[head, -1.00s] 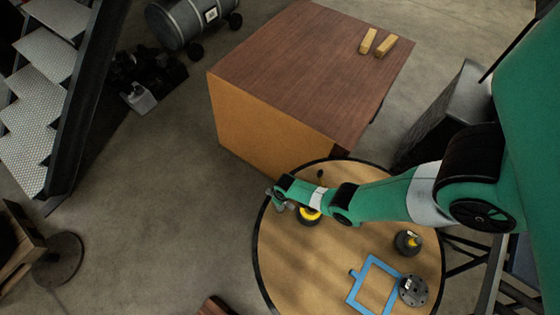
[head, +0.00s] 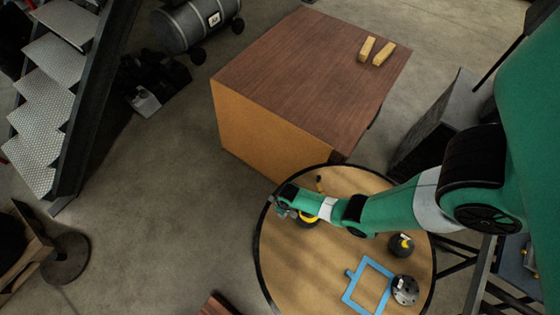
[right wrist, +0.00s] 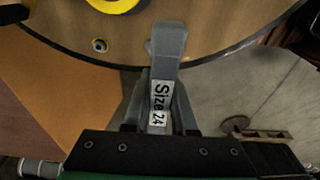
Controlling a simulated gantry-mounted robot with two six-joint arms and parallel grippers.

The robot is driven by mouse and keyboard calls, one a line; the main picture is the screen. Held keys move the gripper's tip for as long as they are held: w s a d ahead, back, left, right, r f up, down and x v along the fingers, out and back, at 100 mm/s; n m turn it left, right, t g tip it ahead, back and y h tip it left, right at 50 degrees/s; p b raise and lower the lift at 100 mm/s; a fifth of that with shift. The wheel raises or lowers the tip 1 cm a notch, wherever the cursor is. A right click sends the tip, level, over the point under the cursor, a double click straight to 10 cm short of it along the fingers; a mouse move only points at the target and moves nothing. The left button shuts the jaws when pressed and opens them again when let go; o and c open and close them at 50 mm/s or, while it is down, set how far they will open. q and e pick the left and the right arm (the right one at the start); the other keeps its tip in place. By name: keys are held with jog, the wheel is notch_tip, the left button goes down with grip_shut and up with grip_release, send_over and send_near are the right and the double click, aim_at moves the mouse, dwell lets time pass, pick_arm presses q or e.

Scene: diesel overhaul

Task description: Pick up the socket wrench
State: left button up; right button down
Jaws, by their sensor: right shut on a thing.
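My right gripper (head: 281,206) is over the left edge of the round wooden table (head: 290,260), with its jaws too small to make out in the head view. In the right wrist view my right gripper (right wrist: 160,100) is shut on a grey tool, the socket wrench (right wrist: 168,42), whose label reads "Size 24". The wrench's far end points toward the table, over its dark rim; whether it touches the table I cannot tell. My left gripper is not in view.
A yellow-and-black round part (head: 307,219) lies close to my right gripper; it also shows in the right wrist view (right wrist: 115,4). A blue frame (head: 367,286), a grey disc (head: 404,291) and another black-and-yellow part (head: 401,246) lie on the table. A large wooden box (head: 310,80) stands behind.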

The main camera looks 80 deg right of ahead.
pick_arm(q)
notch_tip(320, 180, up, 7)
jog(key=p, duration=0.4)
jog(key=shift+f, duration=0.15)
pick_arm(e)
jog(key=s+a+r, duration=0.5)
jog(key=a+r, duration=0.1)
jog(key=a, duration=0.3)
jog(key=shift+a, duration=0.15)
jog(key=c, duration=1.3)
grip_release()
grip_shut()
